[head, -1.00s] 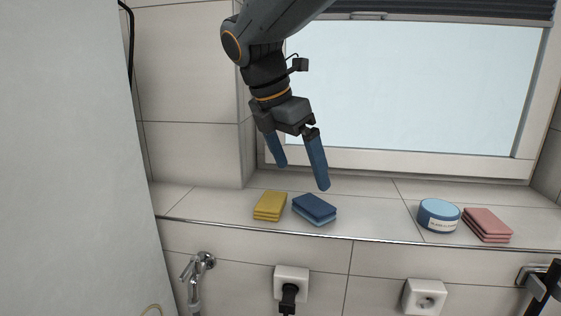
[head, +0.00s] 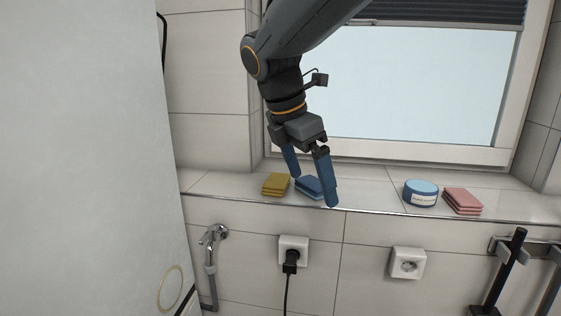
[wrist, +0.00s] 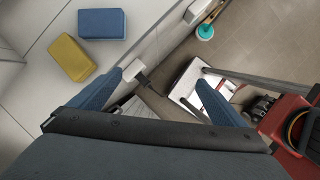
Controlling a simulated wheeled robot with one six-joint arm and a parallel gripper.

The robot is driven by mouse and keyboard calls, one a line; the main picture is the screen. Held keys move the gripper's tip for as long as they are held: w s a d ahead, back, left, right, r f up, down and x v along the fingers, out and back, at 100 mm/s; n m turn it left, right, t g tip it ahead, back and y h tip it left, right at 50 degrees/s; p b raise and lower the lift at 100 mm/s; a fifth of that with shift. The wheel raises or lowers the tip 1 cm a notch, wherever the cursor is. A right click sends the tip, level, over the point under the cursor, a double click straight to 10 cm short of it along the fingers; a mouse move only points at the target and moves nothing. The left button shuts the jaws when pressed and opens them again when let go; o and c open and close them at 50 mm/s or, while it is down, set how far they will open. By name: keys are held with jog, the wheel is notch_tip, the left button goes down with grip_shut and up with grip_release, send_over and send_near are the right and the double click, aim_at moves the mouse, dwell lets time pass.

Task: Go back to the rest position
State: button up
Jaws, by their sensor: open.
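My gripper (head: 311,190) is open and empty, with its two blue fingers spread apart and pointing down. In the head view it hangs in front of the tiled ledge (head: 374,201) below the window, and its fingers partly cover the blue sponges (head: 308,186). In the wrist view the fingers (wrist: 165,97) stand apart over the floor with nothing between them. The blue sponge (wrist: 102,23) and the yellow sponge (wrist: 70,58) lie on the ledge, to the upper left and clear of the fingers.
Yellow sponges (head: 276,184), a blue round tin (head: 420,193) and pink sponges (head: 462,201) sit on the ledge. A large white surface (head: 85,160) stands at left. A tap (head: 213,234) and sockets (head: 407,263) are on the wall below. Red equipment (wrist: 290,120) stands at right.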

jog(key=s+d+f+m+y+b, duration=0.1)
jog(key=s+d+f+m+b, duration=0.1)
jog(key=f+m, duration=0.5)
jog(key=s+d+f+m+y+b, duration=0.1)
jog(key=s+d+f+m+b, duration=0.1)
jog(key=s+d+f+m, duration=0.2)
jog(key=s+d+f+m+y+b, duration=0.1)
jog(key=s+d+f+m+b, duration=0.1)
jog(key=s+d+f+m, duration=0.2)
jog(key=d+f+m, duration=0.3)
jog(key=f+m, duration=0.5)
jog(key=f, duration=0.5)
jog(key=shift+d+f+g, duration=0.2)
jog(key=shift+f+g, duration=0.2)
